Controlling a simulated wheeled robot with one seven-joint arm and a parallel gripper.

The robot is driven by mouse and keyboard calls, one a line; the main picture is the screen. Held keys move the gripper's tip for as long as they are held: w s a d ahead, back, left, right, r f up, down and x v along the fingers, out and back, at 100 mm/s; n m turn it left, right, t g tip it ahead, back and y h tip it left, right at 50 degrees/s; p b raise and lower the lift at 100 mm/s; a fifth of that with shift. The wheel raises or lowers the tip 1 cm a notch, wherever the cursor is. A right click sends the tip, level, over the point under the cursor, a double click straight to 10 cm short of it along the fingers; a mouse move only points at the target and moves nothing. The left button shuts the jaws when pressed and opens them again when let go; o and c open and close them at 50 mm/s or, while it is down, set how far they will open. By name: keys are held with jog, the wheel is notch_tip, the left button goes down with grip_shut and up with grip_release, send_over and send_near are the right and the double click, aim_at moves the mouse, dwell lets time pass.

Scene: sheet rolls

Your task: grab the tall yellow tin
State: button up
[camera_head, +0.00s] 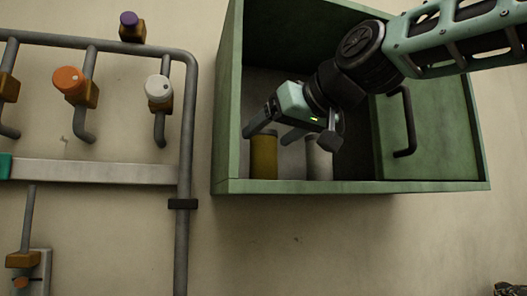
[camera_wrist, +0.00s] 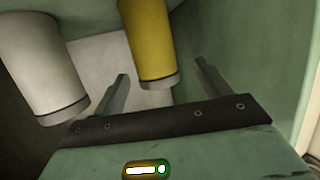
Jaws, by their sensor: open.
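The tall yellow tin (camera_head: 263,156) stands upright at the left end inside a green wall cabinet, close to its left wall. In the wrist view the yellow tin (camera_wrist: 149,42) appears between the two fingers and a little beyond them, its grey-rimmed end towards my gripper. My gripper (camera_head: 275,136) is inside the cabinet, just above the tin, with fingers spread. In the wrist view my gripper (camera_wrist: 162,88) is open and empty. I cannot tell whether a finger touches the tin.
A white-grey tin (camera_head: 319,160) stands to the right of the yellow one; it also shows in the wrist view (camera_wrist: 40,65). The green cabinet (camera_head: 340,187) has a lower front edge and a door panel (camera_head: 432,130) with a dark handle at right. Pipes with valves (camera_head: 186,110) run on the wall at left.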

aim_at(258, 140)
jog(key=p+x, duration=0.1)
jog(key=x, duration=0.1)
jog(key=r+p+x, duration=0.1)
jog(key=x, duration=0.1)
jog(key=shift+w+p, duration=0.25)
jog(key=shift+p, duration=0.15)
jog(key=shift+w+a+f, duration=0.3)
jog(key=shift+w+f, duration=0.05)
jog(key=shift+w, duration=0.1)
jog(key=c, duration=1.2)
jog(key=shift+c, duration=0.3)
jog(key=shift+s+r, duration=0.15)
jog(key=shift+r, duration=0.05)
